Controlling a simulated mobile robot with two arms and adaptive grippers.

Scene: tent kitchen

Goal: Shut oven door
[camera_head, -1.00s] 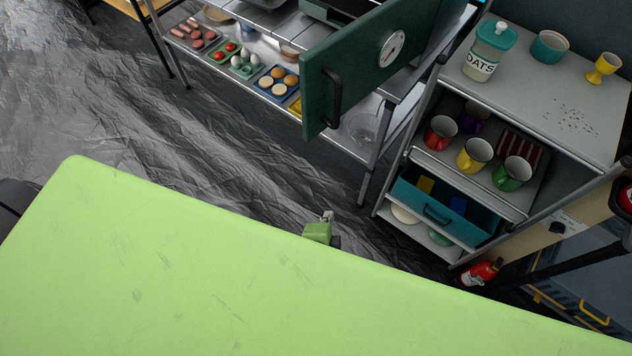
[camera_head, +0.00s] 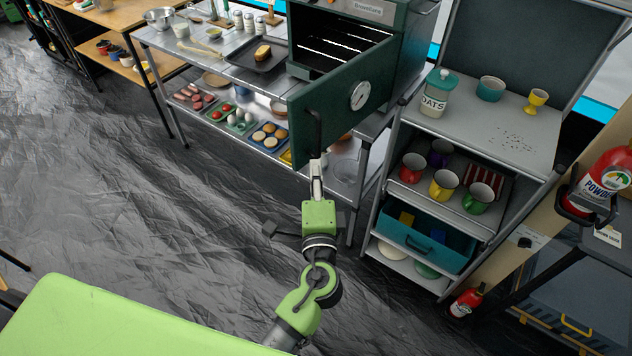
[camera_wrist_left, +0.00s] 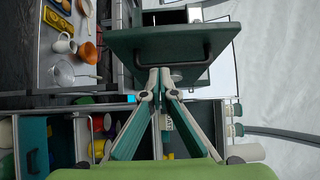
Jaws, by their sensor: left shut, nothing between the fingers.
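The green oven (camera_head: 419,42) stands on a steel table, its door (camera_head: 345,105) open and swung out toward me, with a round dial on it. The dark oven interior with racks shows behind the door. A black bar handle (camera_head: 316,132) is on the door's outer edge. My left gripper (camera_head: 317,168) is shut and empty at the lower end of the handle in the head view. In the left wrist view the fingertips (camera_wrist_left: 160,72) meet in front of the door (camera_wrist_left: 175,47), by its handle (camera_wrist_left: 207,54); I cannot tell whether they touch. My right gripper is not in view.
A shelf unit (camera_head: 470,130) with mugs and an oats jar stands right of the oven. Trays of food lie on the steel table's lower shelf (camera_head: 240,110). A fire extinguisher (camera_head: 607,180) is at far right. Dark floor (camera_head: 130,210) is clear at left.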

